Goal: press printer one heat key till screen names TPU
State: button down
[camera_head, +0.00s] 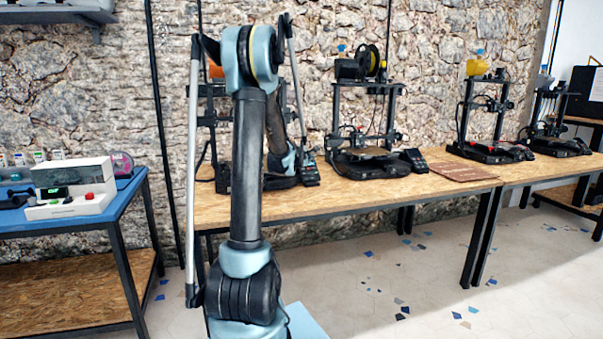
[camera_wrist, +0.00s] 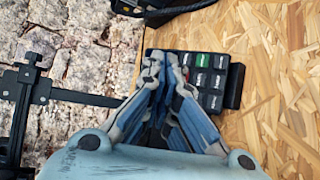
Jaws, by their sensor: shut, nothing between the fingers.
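Several black printers stand on the wooden table. The leftmost printer (camera_head: 222,178) is largely hidden behind my arm in the head view. Its small black control panel (camera_head: 309,174) sits at its right front, beside my gripper. In the wrist view the panel (camera_wrist: 237,88) shows dark keys with small labels and one green-lit key (camera_wrist: 203,60); the labels are too small to read. My gripper (camera_wrist: 167,58) is shut and empty, its fingertips over the panel's left part, hiding some of it. I cannot tell whether they touch a key.
A second printer (camera_head: 365,150) stands to the right, with a brown board (camera_head: 459,171) beyond it. A blue-topped table (camera_head: 85,212) with a white box (camera_head: 75,187) is at the left. The wooden table (camera_wrist: 280,100) is bare right of the panel.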

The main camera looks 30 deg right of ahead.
jog(key=shift+w+d+f, duration=0.2)
jog(key=shift+w+f, duration=0.65)
jog(key=shift+f, duration=0.3)
jog(key=shift+w+d+f, duration=0.2)
jog(key=shift+w+f, duration=0.65)
jog(key=shift+f, duration=0.3)
jog(key=shift+w+d+f, duration=0.15)
jog(key=shift+w+f, duration=0.15)
jog(key=shift+f, duration=0.05)
dwell(0.6)
jog(key=shift+d, duration=0.1)
dwell(0.6)
jog(key=shift+w+f, duration=0.1)
dwell(0.5)
dwell(0.6)
jog(key=shift+s+r, duration=0.3)
jog(key=shift+r, duration=0.2)
jog(key=shift+s+a+r, duration=0.25)
jog(key=shift+s+r, duration=0.45)
jog(key=shift+r, duration=0.15)
jog(key=shift+s+a+r, duration=0.2)
jog(key=shift+s+r, duration=0.5)
jog(key=shift+r, duration=0.1)
